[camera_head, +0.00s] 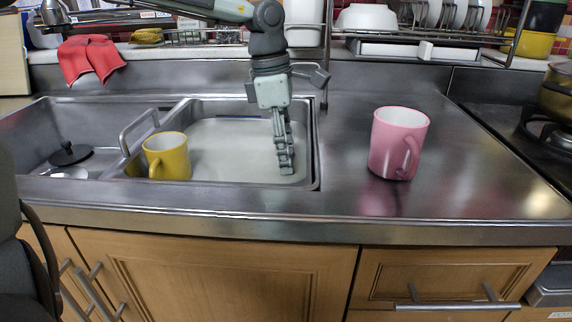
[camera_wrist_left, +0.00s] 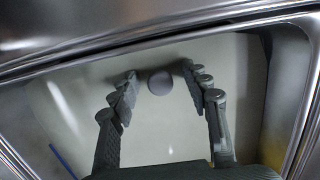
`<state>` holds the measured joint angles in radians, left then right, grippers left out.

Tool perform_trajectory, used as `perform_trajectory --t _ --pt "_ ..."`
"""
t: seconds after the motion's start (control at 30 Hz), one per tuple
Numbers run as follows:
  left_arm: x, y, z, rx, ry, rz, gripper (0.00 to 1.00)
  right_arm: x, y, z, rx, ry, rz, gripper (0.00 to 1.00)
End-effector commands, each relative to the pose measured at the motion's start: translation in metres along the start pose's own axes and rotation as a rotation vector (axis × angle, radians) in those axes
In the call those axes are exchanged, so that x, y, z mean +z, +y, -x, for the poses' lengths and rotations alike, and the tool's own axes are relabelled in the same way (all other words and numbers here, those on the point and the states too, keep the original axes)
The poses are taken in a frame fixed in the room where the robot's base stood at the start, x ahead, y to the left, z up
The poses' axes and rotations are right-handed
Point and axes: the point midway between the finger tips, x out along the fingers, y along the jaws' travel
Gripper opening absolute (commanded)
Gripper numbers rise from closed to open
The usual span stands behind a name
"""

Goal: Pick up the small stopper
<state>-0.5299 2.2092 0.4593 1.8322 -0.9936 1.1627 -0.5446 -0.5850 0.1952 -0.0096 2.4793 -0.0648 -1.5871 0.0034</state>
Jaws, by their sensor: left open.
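A small round grey stopper (camera_wrist_left: 160,83) lies in the light-coloured sink basin (camera_wrist_left: 60,110) in the left wrist view. My left gripper (camera_wrist_left: 160,77) is open, with one finger on each side of the stopper and a gap to both. In the head view my left gripper (camera_head: 286,168) points down into the right-hand basin (camera_head: 225,150). There the stopper cannot be made out, probably hidden by the fingers. My right gripper is not in view.
A yellow mug (camera_head: 167,158) stands at the basin's left side, near a metal handle (camera_head: 137,128). A pink mug (camera_head: 392,150) stands on the counter to the right. A black knobbed lid (camera_head: 72,153) lies in the left basin. The dish rack (camera_head: 440,38) is behind.

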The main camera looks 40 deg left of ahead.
Motion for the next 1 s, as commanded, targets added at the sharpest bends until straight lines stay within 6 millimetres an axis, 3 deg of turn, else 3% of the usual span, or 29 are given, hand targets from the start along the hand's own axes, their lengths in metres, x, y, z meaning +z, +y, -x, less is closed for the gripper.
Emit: perform_trajectory --t 0.13,0.5,0.77,1.0 --pt "0.0 0.0 0.0 0.0 0.0 0.0 0.46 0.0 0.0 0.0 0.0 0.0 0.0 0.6" --pt "0.0 0.0 0.001 0.0 0.0 0.0 0.02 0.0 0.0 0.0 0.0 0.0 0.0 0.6" --pt "0.001 0.0 0.004 0.001 0.0 0.0 0.02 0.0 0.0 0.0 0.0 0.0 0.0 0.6" --pt "0.007 0.001 0.043 0.005 -0.001 -0.001 0.02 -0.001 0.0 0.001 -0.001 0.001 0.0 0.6"
